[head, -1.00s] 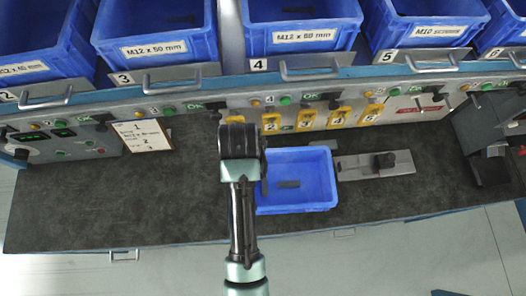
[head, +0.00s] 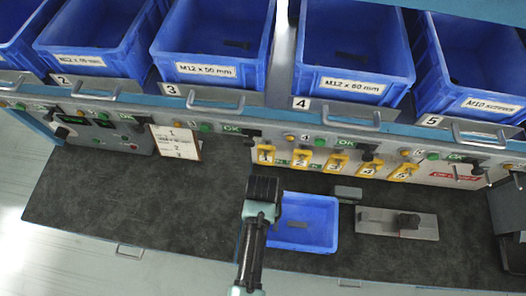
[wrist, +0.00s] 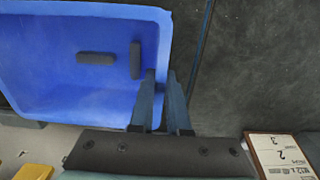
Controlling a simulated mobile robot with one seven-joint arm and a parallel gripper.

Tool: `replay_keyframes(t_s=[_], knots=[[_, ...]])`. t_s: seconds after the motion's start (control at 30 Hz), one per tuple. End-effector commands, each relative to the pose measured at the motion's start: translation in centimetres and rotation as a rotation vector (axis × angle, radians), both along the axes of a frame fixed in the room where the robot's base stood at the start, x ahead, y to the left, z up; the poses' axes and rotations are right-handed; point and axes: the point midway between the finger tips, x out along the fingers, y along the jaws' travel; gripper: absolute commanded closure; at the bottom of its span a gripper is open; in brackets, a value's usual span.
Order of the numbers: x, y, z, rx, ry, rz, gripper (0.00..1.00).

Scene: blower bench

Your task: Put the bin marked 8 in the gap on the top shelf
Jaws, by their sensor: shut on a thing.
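A blue bin (head: 310,222) is over the dark bench top, with a couple of small dark pieces inside. It also shows in the wrist view (wrist: 60,95). No number 8 shows on it. My gripper (head: 262,192) is at the bin's left side in the head view. In the wrist view its two fingers (wrist: 166,100) are shut on the bin's side wall, one on each side. I cannot tell if the bin touches the bench. The top shelf and its gap cannot be made out.
Blue bins stand in a row behind, over plates marked 2, 3 (head: 212,50), 4 (head: 350,60) and 5. A panel with yellow tags (head: 337,163) runs below them. A grey fixture (head: 385,223) and dark block (head: 347,193) are right of the bin. A card (head: 177,142) stands left.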

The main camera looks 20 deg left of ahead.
Motion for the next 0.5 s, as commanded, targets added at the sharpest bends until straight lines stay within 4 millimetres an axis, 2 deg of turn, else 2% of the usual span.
replay_keyframes(t_s=[0.33,0.37,0.5], knots=[[0.13,0.01,-0.28,0.000,-0.003,0.000,1.00],[0.05,0.00,-0.37,0.000,-0.001,0.000,0.84],[0.04,0.00,-0.28,0.000,-0.001,0.000,0.59]])
